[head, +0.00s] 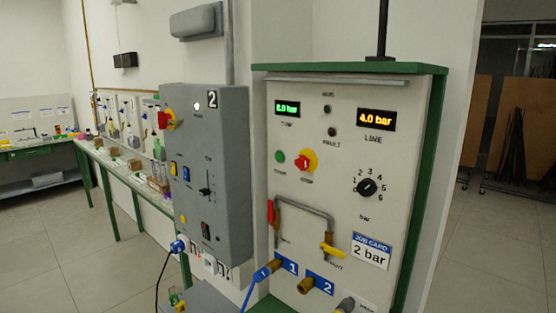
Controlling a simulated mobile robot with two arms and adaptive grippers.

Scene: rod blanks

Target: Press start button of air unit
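The air unit (300,205) is a white panel in a green frame, in the middle right of the head view. Its round green button (280,157), which appears to be the start button, sits left of a red stop button (305,161) on a yellow base. The left display (287,109) glows green and seems to read 8.0 bar. The line display (376,119) reads 4.0 bar in orange. Two small lamps between them look dark. A black knob (366,188) sits in a 1 to 6 scale. Neither gripper is in view.
A job card (371,251) reads 2 bar. A yellow valve handle (333,251), a red handle (270,212) and outlets 1 and 2 stick out low on the panel. A grey box (220,150) marked 2 stands to the left. Open floor (470,260) lies at right.

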